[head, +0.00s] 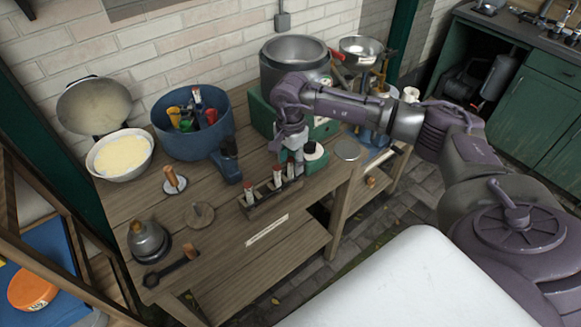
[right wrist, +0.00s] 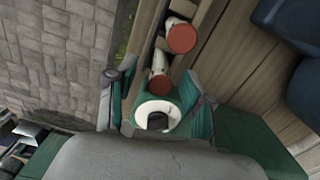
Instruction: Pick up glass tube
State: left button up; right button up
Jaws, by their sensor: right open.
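Several small glass tubes with reddish caps stand upright in a narrow wooden rack (head: 262,203) on the workbench. One tube (head: 249,192) is at the rack's left end, and another tube (head: 277,176) stands further right. My right gripper (head: 293,160) points down at the rack's right end. In the right wrist view my right gripper (right wrist: 158,100) has its fingers apart. A capped tube (right wrist: 160,82) and a second one (right wrist: 182,38) lie ahead. A white ring with a dark centre (right wrist: 158,114) shows between the fingers; I cannot tell whether they touch it. My left gripper is not in view.
A blue tub (head: 194,140) of tools and a white bowl (head: 121,155) stand at the back left. A large metal pot (head: 294,60) stands behind my right arm.

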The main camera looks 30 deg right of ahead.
jog(key=shift+f, duration=1.15)
grip_shut()
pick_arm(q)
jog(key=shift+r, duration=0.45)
pick_arm(e)
jog(key=shift+r, duration=0.1)
jog(key=shift+w+r+b, duration=0.1)
jog(key=shift+r+b, duration=0.2)
jog(key=shift+r, duration=0.15)
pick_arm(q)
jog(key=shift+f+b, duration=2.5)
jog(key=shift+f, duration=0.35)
pick_arm(e)
jog(key=s+d+r, duration=0.6)
jog(key=d+r, duration=0.4)
jog(key=shift+s, duration=0.1)
